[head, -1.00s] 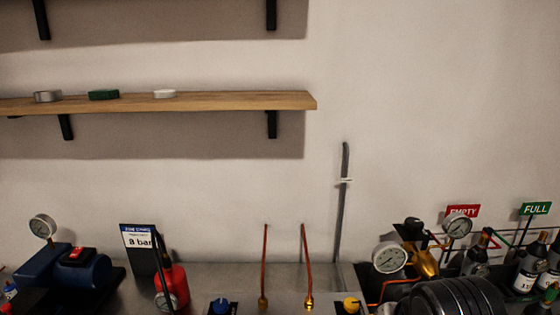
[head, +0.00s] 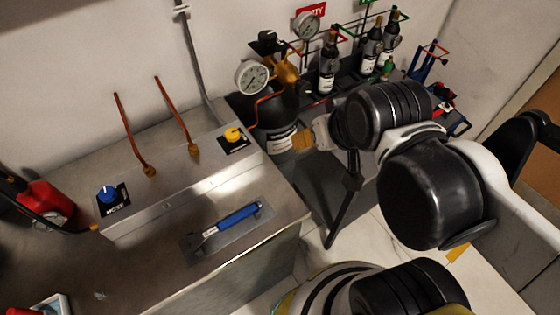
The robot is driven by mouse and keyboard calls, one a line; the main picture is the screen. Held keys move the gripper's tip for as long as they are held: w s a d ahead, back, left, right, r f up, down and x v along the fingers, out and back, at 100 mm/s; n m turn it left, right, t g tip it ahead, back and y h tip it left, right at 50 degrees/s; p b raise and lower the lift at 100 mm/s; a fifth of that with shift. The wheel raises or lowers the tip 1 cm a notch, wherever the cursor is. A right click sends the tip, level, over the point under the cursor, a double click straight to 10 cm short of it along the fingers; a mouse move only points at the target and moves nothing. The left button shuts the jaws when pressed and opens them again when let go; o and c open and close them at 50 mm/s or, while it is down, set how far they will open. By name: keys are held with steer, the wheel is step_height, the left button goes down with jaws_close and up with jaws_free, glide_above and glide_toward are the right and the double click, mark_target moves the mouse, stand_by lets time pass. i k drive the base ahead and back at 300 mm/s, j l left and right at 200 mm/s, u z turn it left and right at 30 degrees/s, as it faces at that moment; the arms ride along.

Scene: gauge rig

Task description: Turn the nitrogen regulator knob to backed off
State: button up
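The nitrogen regulator is a brass body (head: 287,68) on top of a dark cylinder (head: 262,112), with one round gauge (head: 252,77) at its left and another (head: 306,25) above right. A black knob (head: 268,40) sits at the upper left of the brass body. My gripper (head: 305,138) is at the end of my arm, beside the cylinder's pale label and well below the knob, apart from it in the picture. A tan fingertip pad shows; the rest is largely hidden by my arm, so its opening is unclear.
A metal bench box carries a blue knob (head: 108,194) and a yellow knob (head: 233,136), with two copper tubes between. A blue-handled tool (head: 232,219) lies in front. Several dark bottles (head: 328,62) stand right of the regulator, behind my arm. A grey pipe rises along the wall.

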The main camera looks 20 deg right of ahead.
mark_target(302, 89)
steer(key=k+l, duration=0.15)
steer(key=k, duration=1)
